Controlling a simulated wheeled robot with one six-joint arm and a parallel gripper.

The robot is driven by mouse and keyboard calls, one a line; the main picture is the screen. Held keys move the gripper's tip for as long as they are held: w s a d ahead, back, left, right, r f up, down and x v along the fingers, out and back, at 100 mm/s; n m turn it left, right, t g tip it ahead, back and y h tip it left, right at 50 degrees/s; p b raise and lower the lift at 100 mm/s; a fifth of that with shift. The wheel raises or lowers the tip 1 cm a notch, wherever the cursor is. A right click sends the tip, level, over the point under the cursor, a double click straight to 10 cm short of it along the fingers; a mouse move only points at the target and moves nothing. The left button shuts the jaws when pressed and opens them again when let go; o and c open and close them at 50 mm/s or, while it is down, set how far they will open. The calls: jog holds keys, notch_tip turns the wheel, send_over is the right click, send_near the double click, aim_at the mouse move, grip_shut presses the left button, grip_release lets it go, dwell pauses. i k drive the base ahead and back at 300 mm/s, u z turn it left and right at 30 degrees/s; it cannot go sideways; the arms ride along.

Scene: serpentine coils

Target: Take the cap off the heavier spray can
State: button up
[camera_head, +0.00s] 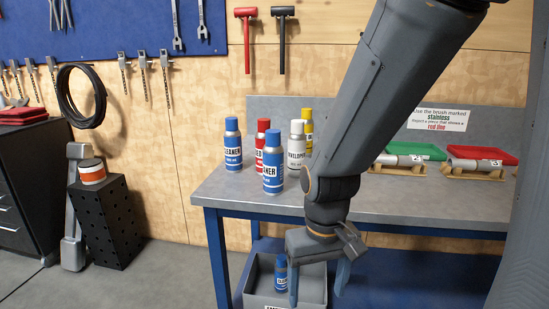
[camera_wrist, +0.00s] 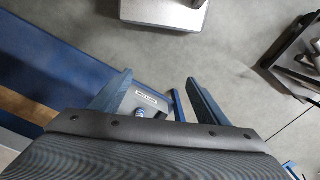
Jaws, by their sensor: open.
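Two blue cleaner cans stand upright on the workbench, one at the back left (camera_head: 233,150) and one nearer the front edge (camera_head: 273,177). Both show blue tops. Another blue can (camera_head: 281,273) stands in a grey bin (camera_head: 258,299) below the bench. Which can is heavier cannot be seen.
A red can (camera_head: 261,140), a white developer can (camera_head: 296,153) and a yellow can (camera_head: 307,128) crowd the blue ones on the workbench (camera_head: 390,205). Green (camera_head: 415,150) and red trays lie at right. A black perforated block (camera_head: 102,222) stands left; floor between is clear.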

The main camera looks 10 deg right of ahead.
aim_at(273, 136)
jog(key=u, duration=0.5)
jog(key=i, duration=0.7)
jog(key=z, duration=0.15)
